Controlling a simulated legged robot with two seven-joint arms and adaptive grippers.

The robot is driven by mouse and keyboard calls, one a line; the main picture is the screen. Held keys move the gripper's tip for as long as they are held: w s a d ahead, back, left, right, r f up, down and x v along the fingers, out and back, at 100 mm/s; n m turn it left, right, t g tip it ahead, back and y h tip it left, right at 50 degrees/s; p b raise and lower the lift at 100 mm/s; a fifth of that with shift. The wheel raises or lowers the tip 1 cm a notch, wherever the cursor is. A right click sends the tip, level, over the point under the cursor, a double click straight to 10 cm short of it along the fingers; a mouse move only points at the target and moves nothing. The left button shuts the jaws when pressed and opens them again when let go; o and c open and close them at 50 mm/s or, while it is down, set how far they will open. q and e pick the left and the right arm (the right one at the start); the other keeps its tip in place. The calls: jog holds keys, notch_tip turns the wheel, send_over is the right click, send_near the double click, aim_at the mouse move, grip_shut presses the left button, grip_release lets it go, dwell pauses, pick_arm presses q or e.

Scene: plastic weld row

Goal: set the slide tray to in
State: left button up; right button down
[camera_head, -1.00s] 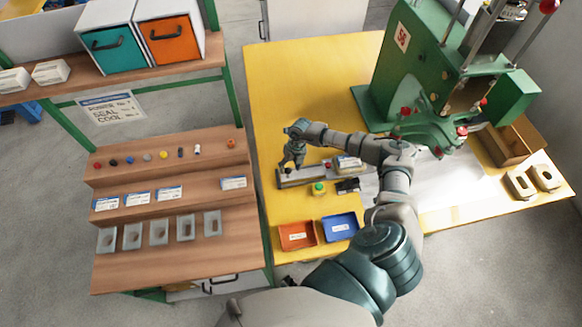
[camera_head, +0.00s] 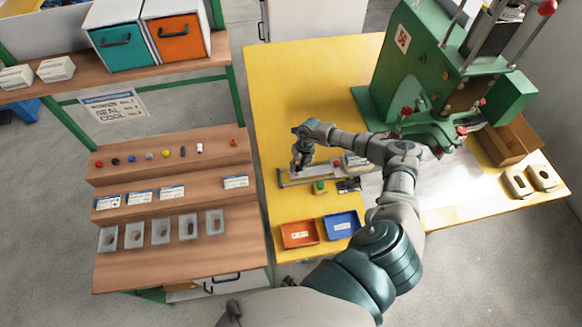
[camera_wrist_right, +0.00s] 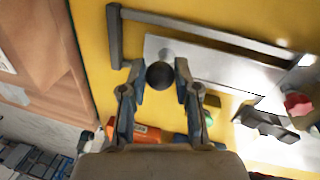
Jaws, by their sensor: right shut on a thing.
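The slide tray is a flat silver plate (camera_wrist_right: 225,65) with a round black knob (camera_wrist_right: 160,75), seen close up in the right wrist view. It lies in a grey rail frame (camera_wrist_right: 205,30) on the yellow table. In the head view the rail frame (camera_head: 285,181) sits left of the green machine. My right gripper (camera_wrist_right: 160,80) is shut on the black knob, one finger on each side of it. It also shows in the head view (camera_head: 297,168), over the tray's left end. The frame's left end is bare beside the plate. My left gripper is out of view.
A green button (camera_head: 320,187) and a small black block (camera_head: 348,184) sit just in front of the rail. An orange bin (camera_head: 299,234) and a blue bin (camera_head: 341,226) stand at the near table edge. The green press (camera_head: 425,70) stands to the right.

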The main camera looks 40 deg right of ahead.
send_over(322, 169)
jog(key=shift+s+d+b, duration=0.15)
jog(key=shift+b, duration=0.15)
jog(key=shift+a, duration=0.25)
jog(key=c, duration=0.8)
grip_release()
jog(key=shift+a, duration=0.1)
jog(key=shift+c, duration=0.2)
jog(key=shift+d+r, duration=0.25)
jog(key=shift+r, duration=0.05)
notch_tip(322, 169, up, 11)
jog(key=d, duration=0.2)
jog(key=shift+s, duration=0.15)
